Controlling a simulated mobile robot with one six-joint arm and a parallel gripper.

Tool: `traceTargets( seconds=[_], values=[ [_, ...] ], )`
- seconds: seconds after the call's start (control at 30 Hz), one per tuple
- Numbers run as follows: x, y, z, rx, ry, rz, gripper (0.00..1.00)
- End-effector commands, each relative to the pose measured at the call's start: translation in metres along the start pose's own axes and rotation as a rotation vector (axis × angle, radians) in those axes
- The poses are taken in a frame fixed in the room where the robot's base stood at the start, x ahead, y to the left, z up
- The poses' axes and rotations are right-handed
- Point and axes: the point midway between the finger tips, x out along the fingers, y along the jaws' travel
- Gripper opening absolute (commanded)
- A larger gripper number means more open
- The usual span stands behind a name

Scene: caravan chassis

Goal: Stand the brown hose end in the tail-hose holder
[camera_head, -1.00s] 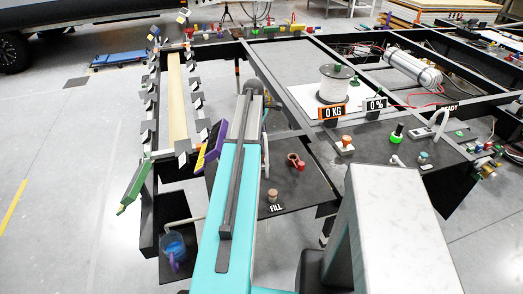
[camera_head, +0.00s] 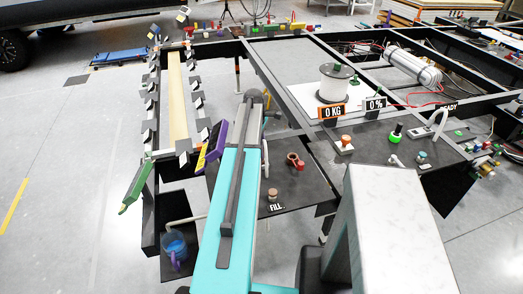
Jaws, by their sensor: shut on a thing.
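My teal and grey arm reaches forward from the bottom middle. Its far end is a dark rounded joint above the chassis; my gripper cannot be made out and seems hidden behind the arm. I cannot make out the brown hose end or name the tail-hose holder with certainty. A short brown-topped piece (camera_head: 273,194) stands by the FILL label on the dark panel. A red clip-like part (camera_head: 295,160) sits farther back on that panel. A pale tube (camera_head: 265,158) shows just right of my arm.
A blue-purple jug (camera_head: 175,250) stands in the low tray at left, under a pale spout. A rail with several grey brackets and a yellow board (camera_head: 177,100) runs along the left. A white spool (camera_head: 335,84) and 0 KG sign (camera_head: 331,112) stand right. Floor at left is mostly clear.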

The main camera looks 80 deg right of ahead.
Motion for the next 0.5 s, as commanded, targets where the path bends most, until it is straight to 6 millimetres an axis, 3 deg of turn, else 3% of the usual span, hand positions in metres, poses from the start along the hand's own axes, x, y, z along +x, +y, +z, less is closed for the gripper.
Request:
traceTargets(
  seconds=[0.2, 0.23, 0.33, 0.5],
  values=[
    [0.0029, 0.0, -0.0002, 0.0, 0.0, 0.0, 0.0],
    [0.0031, 0.0, -0.0002, 0.0, 0.0, 0.0, 0.23],
    [0.0026, 0.0, -0.0001, 0.0, 0.0, 0.0, 0.39],
    [0.0025, 0.0, 0.0, 0.0, 0.0, 0.0, 0.4]
  ],
)
